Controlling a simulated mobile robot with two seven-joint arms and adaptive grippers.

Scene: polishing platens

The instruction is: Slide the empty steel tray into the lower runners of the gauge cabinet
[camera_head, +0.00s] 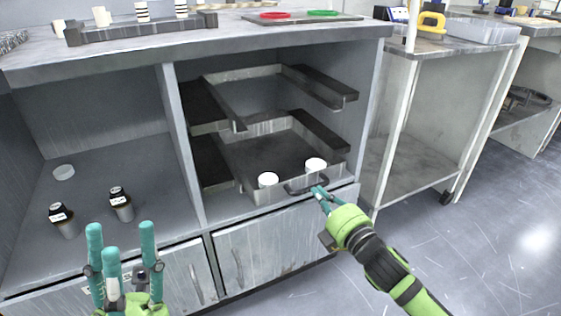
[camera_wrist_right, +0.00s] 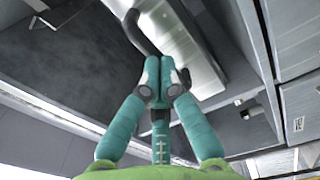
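The steel tray (camera_head: 241,188) sits in the lower part of the gauge cabinet's right bay (camera_head: 197,150), between the lower runners. A dark bar handle (camera_head: 296,190) is on its front. My right gripper (camera_head: 318,191) is at the handle. In the right wrist view its fingers (camera_wrist_right: 160,78) are closed together on the dark handle (camera_wrist_right: 137,32), below the pale tray wall (camera_wrist_right: 185,45). My left gripper (camera_head: 122,250) is open and empty, fingers upright, before the left bay.
The upper runners (camera_head: 325,88) hold no tray. Two dark-capped bottles (camera_head: 62,220) (camera_head: 121,204) and a white disc (camera_head: 64,172) are in the left bay. A rack (camera_head: 140,28) and a board with red and green rings (camera_head: 300,17) lie on top. A wheeled cart (camera_head: 420,150) stands right.

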